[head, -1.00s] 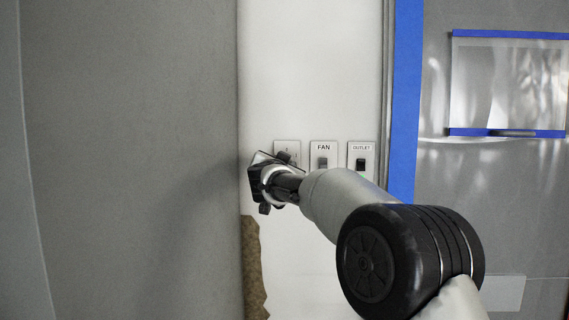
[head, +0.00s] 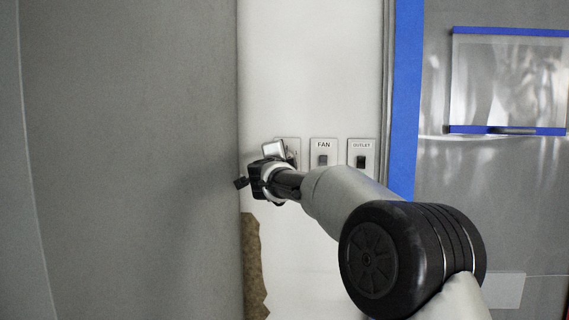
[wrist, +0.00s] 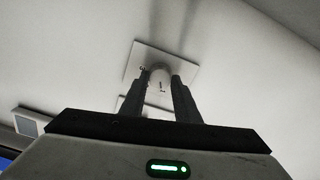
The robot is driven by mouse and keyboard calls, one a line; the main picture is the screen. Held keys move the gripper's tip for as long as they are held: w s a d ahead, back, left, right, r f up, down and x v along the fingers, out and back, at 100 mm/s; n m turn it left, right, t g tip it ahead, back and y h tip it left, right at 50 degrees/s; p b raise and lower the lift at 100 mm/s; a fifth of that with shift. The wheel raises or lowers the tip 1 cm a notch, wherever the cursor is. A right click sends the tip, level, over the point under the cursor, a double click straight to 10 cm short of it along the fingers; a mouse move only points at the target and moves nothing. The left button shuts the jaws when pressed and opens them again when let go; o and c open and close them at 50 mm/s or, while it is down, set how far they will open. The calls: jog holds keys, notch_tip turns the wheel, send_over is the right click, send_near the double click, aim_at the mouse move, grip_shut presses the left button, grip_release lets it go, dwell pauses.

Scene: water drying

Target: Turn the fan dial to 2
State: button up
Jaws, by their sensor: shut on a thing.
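The fan dial (wrist: 160,70) is a pale round knob on a square white wall plate (wrist: 136,62) in the wrist view. My gripper (wrist: 160,77) is shut on the dial, one dark finger on each side of it. Small dark marks show on the plate beside the dial, too small to read. In the head view, my gripper hides most of the leftmost plate (head: 291,145), including the dial, so its setting cannot be read there.
A plate marked FAN (head: 323,147) with a grey switch and a plate marked OUTLET (head: 361,147) with a dark switch are right of my gripper. A grey wall (head: 130,150) stands close on the left. A blue-edged frame (head: 405,90) is on the right.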

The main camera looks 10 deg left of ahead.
jog(key=m+b, duration=0.3)
jog(key=m, duration=0.8)
jog(key=shift+f+b, duration=0.1)
jog(key=shift+b, duration=0.2)
jog(key=shift+m, duration=0.3)
jog(key=o, duration=1.1)
jog(key=shift+c, duration=0.2)
jog(key=s+b, duration=0.4)
jog(key=s, duration=1.3)
jog(key=shift+s+a+b, duration=0.25)
jog(key=shift+a+b, duration=0.05)
jog(key=shift+b, duration=0.1)
